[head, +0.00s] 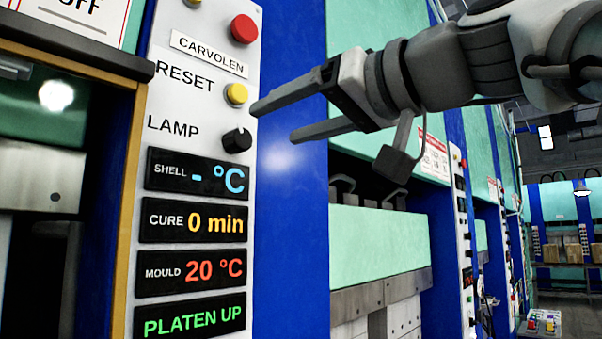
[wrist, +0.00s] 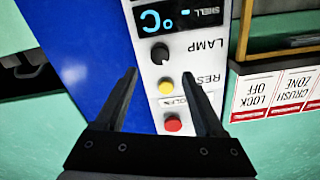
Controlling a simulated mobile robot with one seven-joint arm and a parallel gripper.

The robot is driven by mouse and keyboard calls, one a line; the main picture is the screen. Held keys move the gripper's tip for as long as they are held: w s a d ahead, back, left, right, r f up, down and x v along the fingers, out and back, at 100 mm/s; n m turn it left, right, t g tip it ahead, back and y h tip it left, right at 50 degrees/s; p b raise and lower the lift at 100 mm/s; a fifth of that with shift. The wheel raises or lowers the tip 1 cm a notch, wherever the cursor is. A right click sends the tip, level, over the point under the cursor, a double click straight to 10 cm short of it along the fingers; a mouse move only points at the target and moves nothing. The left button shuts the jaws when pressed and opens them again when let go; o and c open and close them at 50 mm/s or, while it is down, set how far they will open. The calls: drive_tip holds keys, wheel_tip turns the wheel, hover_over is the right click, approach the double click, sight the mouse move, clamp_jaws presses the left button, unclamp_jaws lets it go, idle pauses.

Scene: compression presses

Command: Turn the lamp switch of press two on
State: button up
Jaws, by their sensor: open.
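The lamp switch (head: 237,140) is a black round knob with a small white mark, on the white control panel (head: 205,20) beside the word LAMP. It also shows in the wrist view (wrist: 160,54), upside down, beyond and between my fingertips. My gripper (head: 272,120) is open and empty, just right of the panel at about the height of the knob and the yellow RESET button. In the wrist view my gripper (wrist: 158,75) has one finger over the blue post and the other over the panel. I see no contact with the knob. No press number is readable.
The yellow RESET button (head: 236,94) sits just above the knob and a red button (head: 244,29) higher up. Several displays lie below, including the SHELL display (head: 197,175). A blue post (head: 290,200) borders the panel at right. More presses recede to the right.

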sight(245, 136)
drive_tip(key=p+x, duration=0.1)
drive_tip(key=x, duration=0.7)
drive_tip(key=shift+p, duration=0.35)
drive_tip(key=shift+c, duration=0.3)
clamp_jaws()
